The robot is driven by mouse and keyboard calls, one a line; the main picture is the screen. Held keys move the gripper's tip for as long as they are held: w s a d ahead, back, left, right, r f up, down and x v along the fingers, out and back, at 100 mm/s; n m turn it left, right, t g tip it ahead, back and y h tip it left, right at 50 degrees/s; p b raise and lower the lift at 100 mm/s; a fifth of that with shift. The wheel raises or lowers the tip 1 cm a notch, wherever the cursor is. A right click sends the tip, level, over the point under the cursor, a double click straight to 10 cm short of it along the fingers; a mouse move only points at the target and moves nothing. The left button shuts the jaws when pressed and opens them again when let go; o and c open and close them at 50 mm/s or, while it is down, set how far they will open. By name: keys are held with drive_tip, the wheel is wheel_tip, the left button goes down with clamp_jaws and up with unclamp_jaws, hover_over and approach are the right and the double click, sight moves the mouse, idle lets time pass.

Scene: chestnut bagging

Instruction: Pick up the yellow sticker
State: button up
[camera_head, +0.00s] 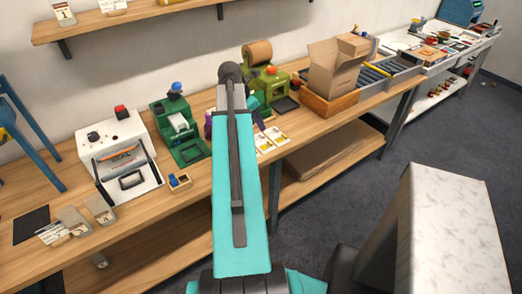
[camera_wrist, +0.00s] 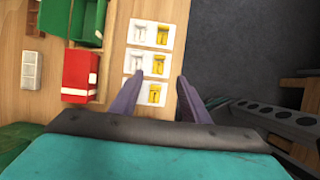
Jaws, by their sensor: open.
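Several yellow stickers lie on white backing sheets on the wooden bench. In the wrist view they form the right column: a far one (camera_wrist: 163,34), a middle one (camera_wrist: 158,64) and a near one (camera_wrist: 154,94). Paler stickers (camera_wrist: 139,34) sit in the left column. The sheets also show in the head view (camera_head: 268,142), right of my arm. My gripper (camera_wrist: 160,76) is open, its purple fingers spread on either side of the nearer stickers, with nothing seen held. Its height above the bench cannot be judged. In the head view my arm hides most of it.
In the head view, a cardboard box (camera_head: 330,75) stands right and a green machine (camera_head: 180,130) left.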

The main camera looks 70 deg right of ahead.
drive_tip(key=shift+w+f, duration=0.1)
drive_tip(key=shift+f, duration=0.1)
idle(0.3)
drive_tip(key=p, duration=0.2)
approach(270, 145)
drive_tip(key=shift+w+d+f, duration=0.25)
drive_tip(key=shift+f, duration=0.3)
drive_tip(key=shift+f, duration=0.1)
idle(0.3)
drive_tip(key=shift+s+p+x, duration=0.2)
drive_tip(key=shift+p+x, duration=0.5)
drive_tip(key=shift+x, duration=0.4)
drive_tip(key=shift+p+x, duration=0.4)
drive_tip(key=shift+x, duration=1)
clamp_jaws()
